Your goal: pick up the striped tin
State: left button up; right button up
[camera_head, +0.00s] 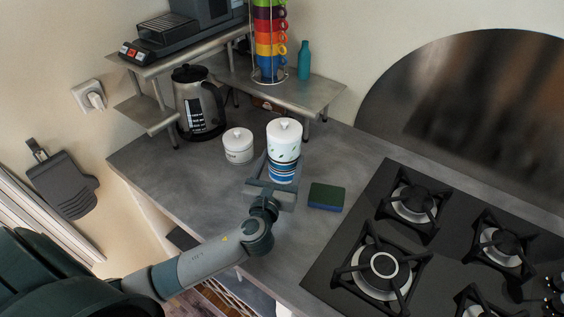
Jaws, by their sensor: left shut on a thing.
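The striped tin (283,170), with blue and white bands, is on the grey counter in the head view. My left gripper (279,176) reaches it from the front and is shut on it, one finger at each side. The gripper's palm hides part of the tin's lower front. A taller white lidded canister (284,138) is right behind the tin and overlaps it in the picture. I cannot tell whether the tin touches the counter or is slightly raised. My right gripper is not in view.
A small white lidded pot (238,146) stands left of the canister. A green and blue sponge (327,197) lies right of the gripper. A gas hob (345,262) fills the right side. A metal shelf (312,95) with cups and a kettle (199,103) stand behind.

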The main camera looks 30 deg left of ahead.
aim_at(280, 157)
pick_arm(q)
jog(key=shift+r, duration=1.75)
jog(key=s+d+r+b, duration=0.1)
jog(key=s+d+r, duration=0.5)
jog(key=d, duration=0.3)
jog(key=shift+s+d+r, duration=0.2)
jog(key=shift+s+r, duration=0.2)
jog(key=shift+r, duration=0.05)
jog(key=shift+d+f, duration=0.1)
